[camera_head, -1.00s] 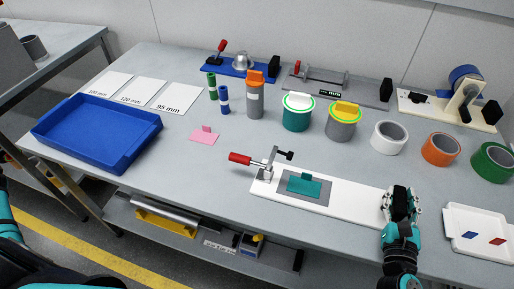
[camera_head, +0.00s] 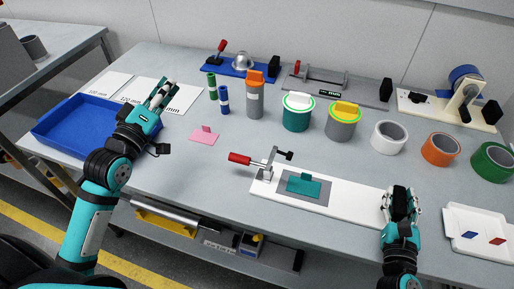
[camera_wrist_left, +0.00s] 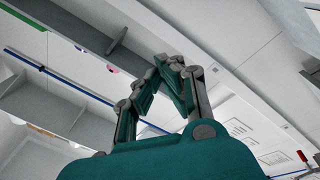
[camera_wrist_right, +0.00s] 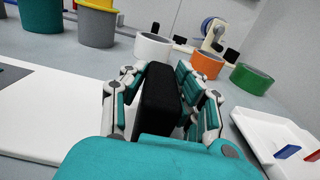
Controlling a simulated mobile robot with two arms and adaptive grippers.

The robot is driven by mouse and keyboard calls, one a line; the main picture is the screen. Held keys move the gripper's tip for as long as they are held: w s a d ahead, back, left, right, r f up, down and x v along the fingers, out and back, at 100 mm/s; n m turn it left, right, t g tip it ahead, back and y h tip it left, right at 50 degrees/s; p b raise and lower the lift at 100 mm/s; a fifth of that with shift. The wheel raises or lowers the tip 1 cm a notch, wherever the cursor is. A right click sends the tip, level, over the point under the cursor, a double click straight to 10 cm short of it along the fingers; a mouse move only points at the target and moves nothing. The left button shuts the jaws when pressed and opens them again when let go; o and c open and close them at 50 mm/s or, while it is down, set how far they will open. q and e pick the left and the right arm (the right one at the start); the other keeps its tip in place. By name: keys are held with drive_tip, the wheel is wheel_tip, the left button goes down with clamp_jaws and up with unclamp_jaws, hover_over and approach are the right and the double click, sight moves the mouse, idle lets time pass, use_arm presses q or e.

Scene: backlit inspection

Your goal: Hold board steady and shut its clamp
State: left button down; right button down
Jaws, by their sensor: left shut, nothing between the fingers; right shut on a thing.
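The white board (camera_head: 344,200) lies on the table with a grey pad and a teal piece (camera_head: 304,185) on it. The toggle clamp (camera_head: 268,163) stands at its left end, its red handle (camera_head: 240,159) pointing left, its arm with a black tip raised clear of the teal piece. My right gripper (camera_head: 398,190) is shut on a black block (camera_wrist_right: 158,98) at the board's right end; the block also shows in the right wrist view. My left gripper (camera_head: 165,88) is shut and empty above the table at the left, well away from the clamp. In the left wrist view its fingertips (camera_wrist_left: 172,62) meet.
A blue tray (camera_head: 60,145) lies under my left arm. A pink piece (camera_head: 204,136) sits between my left gripper and the clamp. Jars (camera_head: 296,113) and tape rolls (camera_head: 388,138) stand behind the board. A white tray (camera_head: 480,222) is right of my right gripper.

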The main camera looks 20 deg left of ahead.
use_arm(q)
drive_tip(key=s+d+f+n+g+h, duration=0.1)
drive_tip(key=s+d+f+n+h, duration=0.1)
drive_tip(key=s+d+f, duration=0.45)
drive_tip(key=s+d+f+n+g+h, duration=0.2)
drive_tip(key=s+d+f, duration=0.2)
drive_tip(key=d, duration=0.5)
hover_over(243, 161)
drive_tip(key=shift+f, duration=0.15)
drive_tip(key=shift+s+d+f, duration=0.1)
drive_tip(key=shift+d+f, duration=0.15)
drive_tip(key=shift+d, duration=0.75)
drive_tip(key=shift+s+d+f, duration=0.1)
drive_tip(key=shift+d+f, duration=0.1)
drive_tip(key=shift+d, duration=0.75)
